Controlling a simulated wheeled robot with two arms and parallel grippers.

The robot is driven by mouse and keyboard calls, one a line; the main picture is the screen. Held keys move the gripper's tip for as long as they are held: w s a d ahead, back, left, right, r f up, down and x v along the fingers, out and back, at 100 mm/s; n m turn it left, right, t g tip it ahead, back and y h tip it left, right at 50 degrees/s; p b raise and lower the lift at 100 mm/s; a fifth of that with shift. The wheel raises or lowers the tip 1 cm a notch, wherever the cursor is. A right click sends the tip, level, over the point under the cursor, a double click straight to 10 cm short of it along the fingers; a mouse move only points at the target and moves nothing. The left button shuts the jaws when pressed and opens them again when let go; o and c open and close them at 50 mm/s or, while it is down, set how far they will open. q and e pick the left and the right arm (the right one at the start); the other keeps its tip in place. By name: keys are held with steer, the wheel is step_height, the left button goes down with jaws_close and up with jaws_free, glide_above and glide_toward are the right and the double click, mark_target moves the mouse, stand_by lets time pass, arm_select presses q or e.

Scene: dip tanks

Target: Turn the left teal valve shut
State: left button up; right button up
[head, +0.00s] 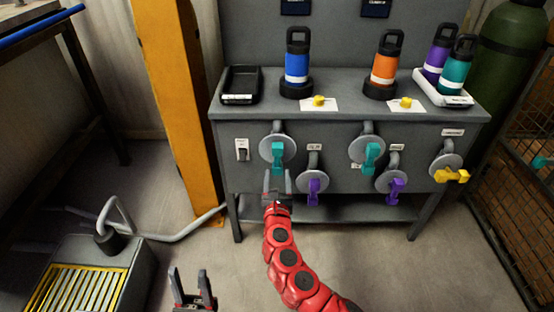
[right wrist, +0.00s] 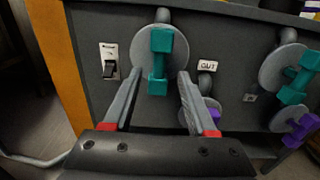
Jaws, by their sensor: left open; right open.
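The left teal valve (head: 278,152) is on the front panel of the grey bench, on a round grey disc. Its handle hangs upright, and it also shows in the right wrist view (right wrist: 158,62). My right gripper (head: 277,176) is open just below and in front of this valve. In the right wrist view its two fingers (right wrist: 158,76) point at the valve, one on each side of the handle's lower end; I cannot tell whether they touch. My left gripper (head: 191,278) is open and empty, low over the floor.
A purple valve (head: 314,186) sits close right of the left teal valve. Another teal valve (head: 369,154), a second purple valve (head: 396,186) and a yellow valve (head: 452,175) are further right. A switch (head: 242,150) is on the left. An orange post (head: 178,90) stands beside the bench.

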mark_target(278, 160)
steer(key=w+b, duration=0.2)
steer(key=w, duration=0.6)
steer(key=shift+f, duration=0.15)
steer(key=shift+w+b, duration=0.3)
steer(key=shift+w, duration=0.25)
steer(key=shift+c, duration=0.3)
jaws_close()
